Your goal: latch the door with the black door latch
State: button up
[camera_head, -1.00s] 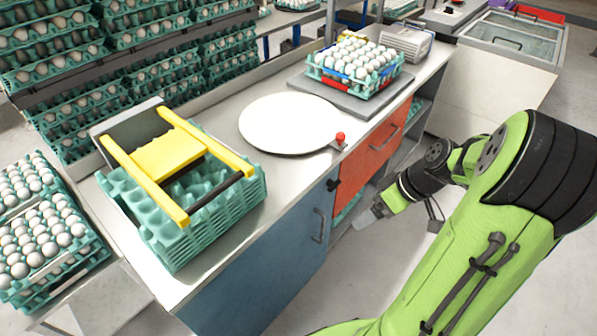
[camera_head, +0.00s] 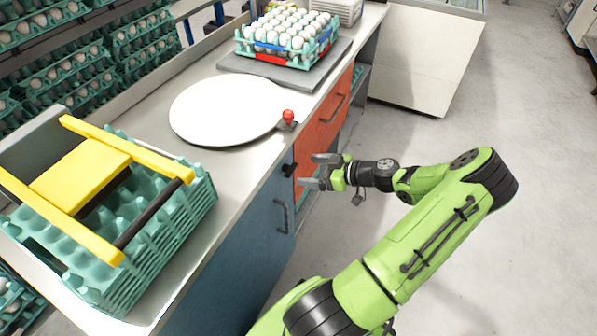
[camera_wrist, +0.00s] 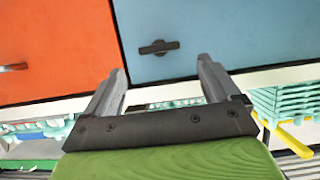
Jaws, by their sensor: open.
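The black door latch (camera_head: 288,170) sits at the top corner of the blue door (camera_head: 245,235), beside the orange front (camera_head: 322,135). In the wrist view the latch (camera_wrist: 159,47) lies across the blue door (camera_wrist: 210,30), beyond and between my fingers. My gripper (camera_head: 318,172) is open and empty in front of the cabinet, just right of the latch in the head view. In the wrist view the fingers of my gripper (camera_wrist: 160,72) are spread wide and point at the door. The fingers look apart from the latch.
A dark handle (camera_head: 281,215) stands out from the blue door. On the counter are a white round plate (camera_head: 225,108), a red knob (camera_head: 288,115), an egg tray stack on a grey plate (camera_head: 235,65) and green trays (camera_head: 165,225) under a yellow frame. The floor to the right is clear.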

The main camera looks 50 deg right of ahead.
aim_at(291, 169)
jog(key=x, duration=0.4)
jog(key=shift+w+a+f+b, duration=0.1)
jog(key=shift+w+f+b, duration=0.05)
jog(key=shift+w+b, duration=0.15)
jog(key=c, duration=1.1)
